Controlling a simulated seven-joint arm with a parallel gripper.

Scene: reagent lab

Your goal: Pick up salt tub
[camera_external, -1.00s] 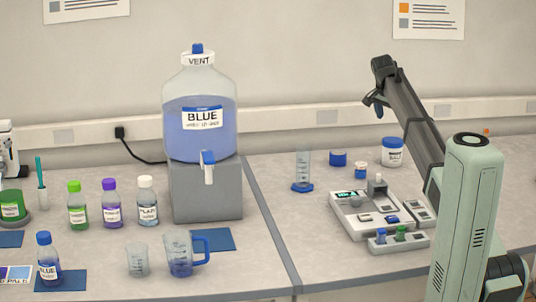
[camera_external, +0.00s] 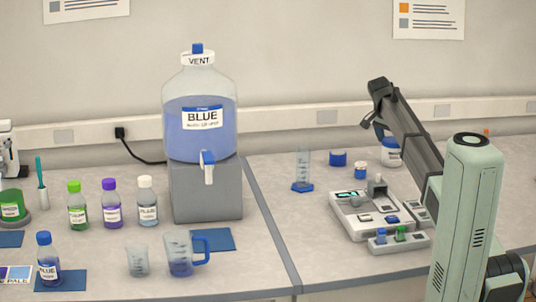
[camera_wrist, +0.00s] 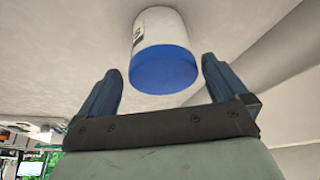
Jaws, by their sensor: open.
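The salt tub (camera_external: 391,155) is a white tub with a blue lid, standing upright on the bench at the back right. In the wrist view, the tub's white wall (camera_wrist: 160,24) and blue lid (camera_wrist: 163,68) show ahead, between and just beyond the tips of my two fingers (camera_wrist: 163,66). My gripper is open and empty, with gaps on both sides of the lid. Only an edge of the tub's label shows.
A small blue tub (camera_external: 338,158) and a small blue-and-white jar (camera_external: 361,170) stand left of the salt tub. A measuring cylinder (camera_external: 303,170) stands farther left. A grey instrument (camera_external: 352,220) lies in front. The wall and trunking (camera_external: 290,123) are behind.

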